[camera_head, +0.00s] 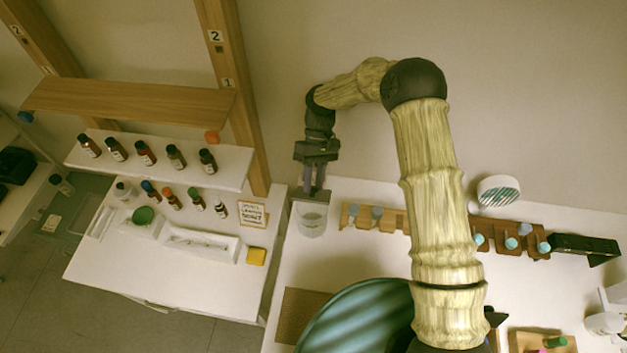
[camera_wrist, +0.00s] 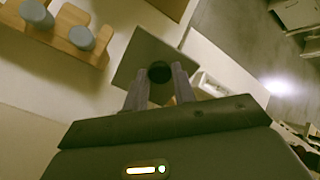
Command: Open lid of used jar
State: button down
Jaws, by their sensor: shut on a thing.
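The used jar (camera_head: 312,225) is a clear container on the white bench, left of the wooden racks in the head view. A flat grey lid (camera_head: 298,210) lies at its top; I cannot tell if there is a gap between them. My gripper (camera_head: 314,194) points down over the jar. In the wrist view the two fingers of my gripper (camera_wrist: 160,82) are shut on the round black knob (camera_wrist: 159,70) of the square grey lid (camera_wrist: 139,50). The jar body is hidden under the lid there.
Wooden racks with blue-grey stoppered items (camera_head: 377,214) stand right of the jar. A white shelf (camera_head: 230,163) with several dark bottles and a white table (camera_head: 190,289) with a tray (camera_head: 222,255) are on the left. A small sign (camera_head: 252,214) stands there.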

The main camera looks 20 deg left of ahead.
jog(key=c, duration=1.1)
grip_release()
jog(key=shift+c, duration=0.2)
jog(key=shift+r, duration=0.1)
notch_tip(320, 180, up, 10)
jog(key=b, duration=0.4)
jog(key=shift+b, duration=0.3)
